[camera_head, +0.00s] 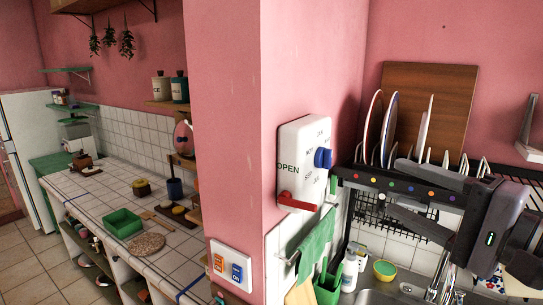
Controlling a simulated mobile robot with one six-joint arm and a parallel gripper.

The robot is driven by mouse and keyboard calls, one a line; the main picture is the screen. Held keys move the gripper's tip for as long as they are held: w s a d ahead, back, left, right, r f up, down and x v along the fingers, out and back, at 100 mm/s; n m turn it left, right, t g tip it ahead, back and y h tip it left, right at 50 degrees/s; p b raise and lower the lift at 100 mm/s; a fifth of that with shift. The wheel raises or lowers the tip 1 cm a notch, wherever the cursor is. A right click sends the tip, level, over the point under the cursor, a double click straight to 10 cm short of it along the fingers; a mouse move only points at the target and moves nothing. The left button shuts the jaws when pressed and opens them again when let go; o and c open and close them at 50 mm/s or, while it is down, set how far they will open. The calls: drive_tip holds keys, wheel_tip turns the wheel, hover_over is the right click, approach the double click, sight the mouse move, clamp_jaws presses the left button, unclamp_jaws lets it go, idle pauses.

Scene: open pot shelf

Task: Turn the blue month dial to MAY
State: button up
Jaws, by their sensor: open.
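The blue month dial (323,158) sticks out of the front of a white box (305,140) on the pink wall. Small dark month labels ring the dial, but they are too small to read surely, and I cannot tell where the dial points. My gripper (391,186) is at the right, its two grey fingers spread apart and pointing left toward the box. It is empty and appears to the right of the dial, not touching it.
A red lever (298,201) sits low on the white box, near the word OPEN. A dark rack (360,179) with plates (389,130) stands behind my gripper. A green towel (316,240) hangs below the box. A switch panel (231,265) is at lower left.

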sight(331, 159)
drive_tip(key=x, duration=1.4)
drive_tip(key=shift+w+a+p, duration=0.1)
drive_tip(key=shift+w+p, duration=0.1)
drive_tip(key=shift+p, duration=0.1)
drive_tip(key=shift+c, duration=0.5)
clamp_jaws()
drive_tip(key=shift+r+m+p, duration=0.15)
drive_tip(key=shift+m+p, duration=0.15)
drive_tip(key=shift+p, duration=0.1)
